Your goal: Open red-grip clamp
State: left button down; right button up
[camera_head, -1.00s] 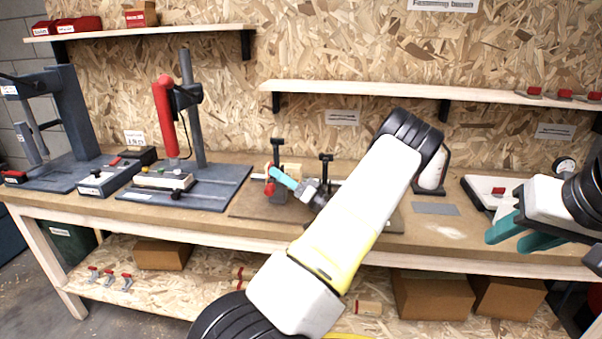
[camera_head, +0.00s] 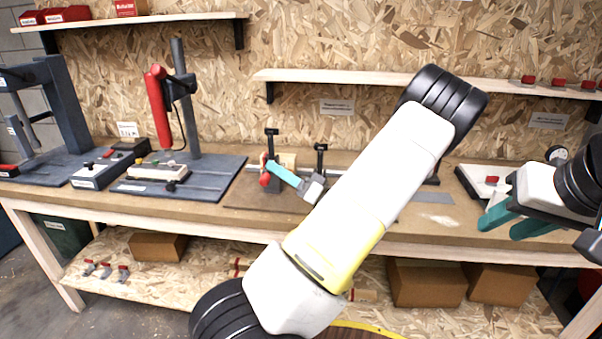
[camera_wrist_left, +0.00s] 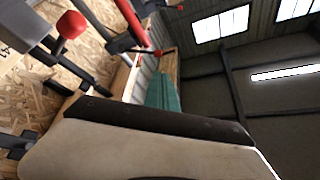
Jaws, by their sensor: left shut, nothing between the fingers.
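The red-grip clamp stands on a board on the bench, left of centre in the head view; its red grip (camera_head: 265,180) sits low in front of a dark upright. My left gripper (camera_head: 280,173) has teal fingers, shut and empty, with the tips just right of the red grip; I cannot tell whether they touch. In the left wrist view the teal fingers (camera_wrist_left: 163,92) are together, and a red knob (camera_wrist_left: 70,25) on a dark rod shows at upper left, apart from them. My right gripper (camera_head: 505,224) hangs at the right with its teal fingers apart, empty.
A second dark upright (camera_head: 320,160) stands right of the clamp. A red drill stand (camera_head: 160,105) and a grey press (camera_head: 65,110) stand to the left. A shelf (camera_head: 400,82) crosses the wall above. My left forearm hides the bench's middle.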

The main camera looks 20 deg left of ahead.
pick_arm(q)
jog(key=shift+s+d+r, duration=0.15)
jog(key=shift+s+d, duration=0.5)
jog(key=shift+s, duration=0.35)
jog(key=shift+s+d+r, duration=0.1)
jog(key=shift+s+d, duration=0.55)
jog(key=shift+s, duration=0.35)
